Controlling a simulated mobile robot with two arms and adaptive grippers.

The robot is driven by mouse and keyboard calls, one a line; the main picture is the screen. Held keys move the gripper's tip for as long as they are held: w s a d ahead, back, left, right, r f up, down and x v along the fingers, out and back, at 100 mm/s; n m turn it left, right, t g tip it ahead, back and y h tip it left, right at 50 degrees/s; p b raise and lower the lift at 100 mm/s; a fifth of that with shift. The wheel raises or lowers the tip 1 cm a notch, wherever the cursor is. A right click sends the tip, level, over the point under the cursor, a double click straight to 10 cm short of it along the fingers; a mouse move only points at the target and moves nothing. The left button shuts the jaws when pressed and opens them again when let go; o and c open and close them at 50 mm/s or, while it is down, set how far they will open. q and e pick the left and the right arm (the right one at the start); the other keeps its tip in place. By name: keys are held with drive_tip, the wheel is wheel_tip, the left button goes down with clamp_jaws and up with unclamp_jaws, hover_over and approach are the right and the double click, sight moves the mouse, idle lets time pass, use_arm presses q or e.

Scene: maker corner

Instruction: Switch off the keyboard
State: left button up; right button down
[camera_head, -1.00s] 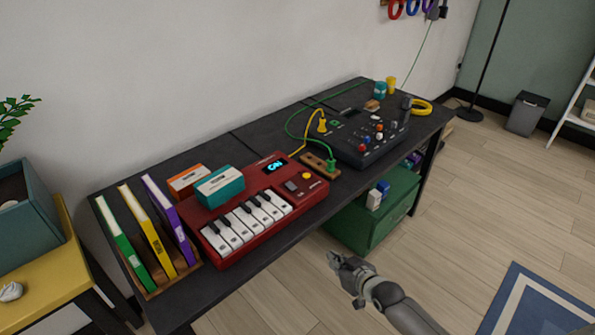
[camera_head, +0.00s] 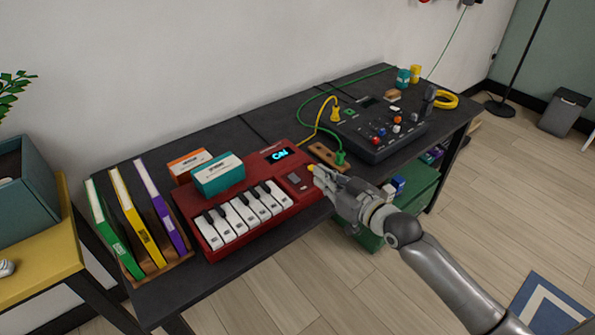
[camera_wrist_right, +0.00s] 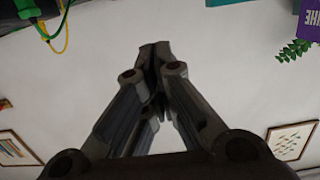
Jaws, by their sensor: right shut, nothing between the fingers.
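The red keyboard (camera_head: 222,247) sits on the dark table, with white and black keys and a small display (camera_head: 279,154) lit with cyan letters that look like "ON". A yellow knob or button (camera_head: 312,168) is on its right end, partly hidden by my right gripper. My right gripper (camera_head: 317,177) is shut and empty, its tips at the keyboard's right end, close to the yellow part. I cannot tell whether they touch. In the right wrist view the closed fingers (camera_wrist_right: 154,52) point at the wall, and the keyboard is not seen. My left gripper is not in view.
Teal (camera_head: 218,175) and orange (camera_head: 190,163) boxes stand behind the keys. Several books lean at the left. A dark mixer (camera_head: 385,132) with knobs and green and yellow cables is to the right. A green cabinet (camera_head: 420,190) stands under the table (camera_head: 225,290).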

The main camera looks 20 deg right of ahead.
hover_over(297, 181)
drive_tip(key=shift+f, duration=0.65)
wheel_tip(297, 181, down, 3)
drive_tip(key=shift+r, duration=0.1)
drive_tip(key=shift+f, duration=0.6)
